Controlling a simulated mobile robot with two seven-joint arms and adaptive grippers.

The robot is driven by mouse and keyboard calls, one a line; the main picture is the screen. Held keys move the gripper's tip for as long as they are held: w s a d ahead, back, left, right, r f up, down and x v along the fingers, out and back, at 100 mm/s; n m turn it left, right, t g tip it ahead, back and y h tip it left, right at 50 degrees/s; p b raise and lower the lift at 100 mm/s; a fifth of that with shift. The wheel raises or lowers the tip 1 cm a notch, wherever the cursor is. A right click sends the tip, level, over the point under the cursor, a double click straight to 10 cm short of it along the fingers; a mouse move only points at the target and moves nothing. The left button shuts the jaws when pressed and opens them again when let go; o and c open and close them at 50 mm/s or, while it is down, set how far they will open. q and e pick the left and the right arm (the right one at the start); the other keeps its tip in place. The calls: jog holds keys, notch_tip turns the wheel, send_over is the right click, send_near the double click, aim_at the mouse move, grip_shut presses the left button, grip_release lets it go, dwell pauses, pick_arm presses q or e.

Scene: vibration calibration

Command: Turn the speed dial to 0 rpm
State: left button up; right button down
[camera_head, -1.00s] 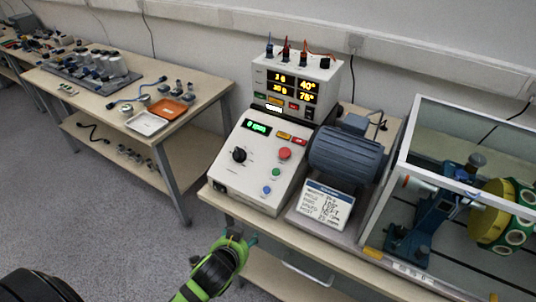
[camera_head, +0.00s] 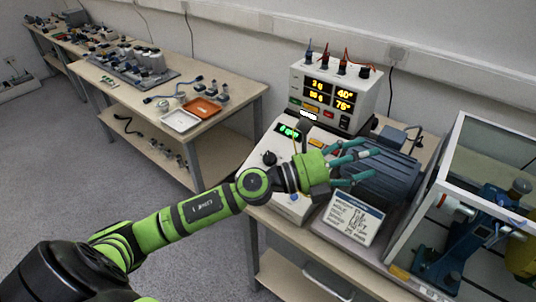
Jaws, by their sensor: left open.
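The speed dial (camera_head: 269,158) is a black knob on the sloped white control panel (camera_head: 262,177), left of my left gripper. A green display (camera_head: 290,131) glows above it; its digits are too small to read surely. My left gripper (camera_head: 362,165) is open and empty, with teal fingers spread to the right, over or in front of the blue-grey motor (camera_head: 375,178). Its green wrist covers the right part of the panel, including the red button. My right gripper is not in view.
A white meter box (camera_head: 335,92) with lit readouts and cable plugs stands behind the panel. A printed card (camera_head: 350,218) stands in front of the motor. A clear-walled enclosure (camera_head: 445,190) is at the right. A side table (camera_head: 165,90) holds trays and parts.

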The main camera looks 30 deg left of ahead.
pick_arm(q)
jog(key=f+m+g, duration=0.2)
jog(key=m+g, duration=0.2)
jog(key=m, duration=0.2)
jog(key=m+g+y, duration=0.4)
jog(key=m+y, duration=0.2)
jog(key=y, duration=0.8)
send_near(269, 155)
jog(key=x, duration=0.2)
jog(key=p+x, duration=0.1)
jog(key=x, duration=0.5)
jog(key=shift+p, duration=0.4)
jog(key=shift+w+f, duration=0.25)
jog(key=shift+f, duration=0.25)
jog(key=shift+g, duration=0.3)
jog(key=c, duration=1.1)
